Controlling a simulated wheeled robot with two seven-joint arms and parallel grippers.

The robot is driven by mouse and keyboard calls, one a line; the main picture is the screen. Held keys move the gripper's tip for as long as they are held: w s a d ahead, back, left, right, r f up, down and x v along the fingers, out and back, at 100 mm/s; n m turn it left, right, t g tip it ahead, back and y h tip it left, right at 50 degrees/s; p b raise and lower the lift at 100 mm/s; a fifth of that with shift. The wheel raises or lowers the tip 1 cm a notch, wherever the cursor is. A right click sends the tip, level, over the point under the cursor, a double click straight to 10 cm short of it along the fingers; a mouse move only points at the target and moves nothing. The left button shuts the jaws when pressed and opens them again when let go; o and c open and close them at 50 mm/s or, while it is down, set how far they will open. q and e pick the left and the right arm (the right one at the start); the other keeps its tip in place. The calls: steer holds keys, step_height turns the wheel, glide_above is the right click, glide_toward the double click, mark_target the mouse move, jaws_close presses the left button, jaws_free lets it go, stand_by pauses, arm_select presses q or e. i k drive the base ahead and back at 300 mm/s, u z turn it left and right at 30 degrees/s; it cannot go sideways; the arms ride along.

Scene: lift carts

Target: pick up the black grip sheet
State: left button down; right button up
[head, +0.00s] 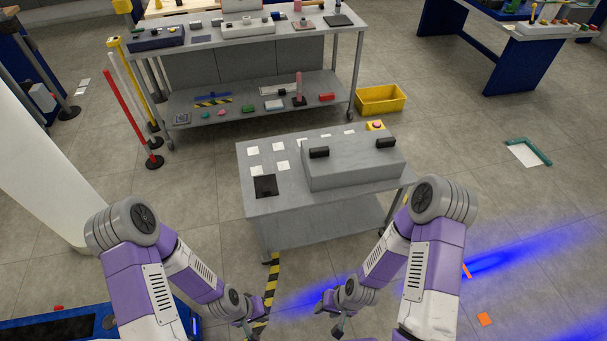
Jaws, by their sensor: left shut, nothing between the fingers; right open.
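A flat black square, which looks like the black grip sheet (266,186), lies on the front left part of the grey lift cart's top (300,200). My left gripper (254,326) is low in front of the cart, apart from the sheet, shut and empty. My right gripper (331,318) is to its right, also low in front of the cart and apart from it. It is open; its fingers are small and partly hidden.
A grey box with black handles (352,164) covers the cart's right side. White squares (283,166) lie beside the sheet. A workbench (245,33) and yellow bin (381,99) stand behind.

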mark_target(266, 184)
steer(key=u, duration=0.1)
steer(key=i, duration=1.15)
steer(key=u, duration=0.7)
